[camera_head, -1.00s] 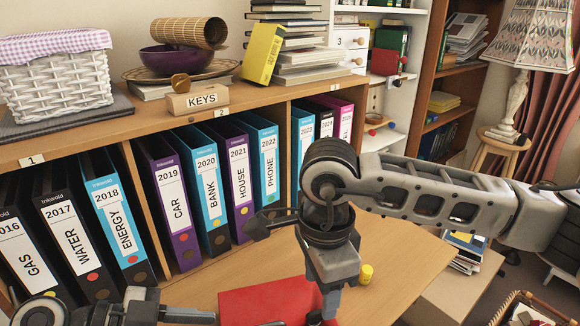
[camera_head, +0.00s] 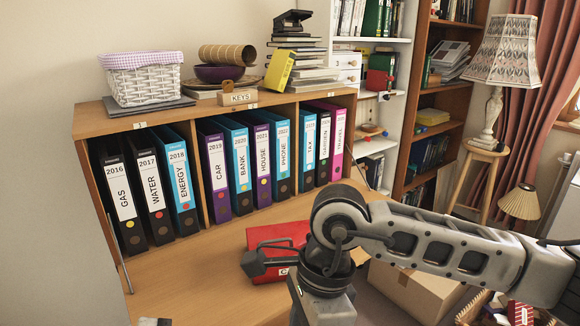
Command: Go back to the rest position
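My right arm comes in from the right, and its wrist hangs low at the front of the desk. The lower part of my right gripper (camera_head: 321,308) is cut off by the bottom edge, so its fingers are hidden. A dark part of this arm juts left from the wrist, in front of a red box (camera_head: 275,238) on the desk. The arm hides part of the box and its white label. Only a small grey piece that may belong to my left arm shows at the bottom left; the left gripper is not seen.
A shelf unit (camera_head: 88,121) holds several labelled binders on the wooden desk (camera_head: 200,270). A basket (camera_head: 142,82), a KEYS block (camera_head: 238,97) and stacked books stand on top. A cardboard box (camera_head: 415,290) is at the lower right. The desk's left part is clear.

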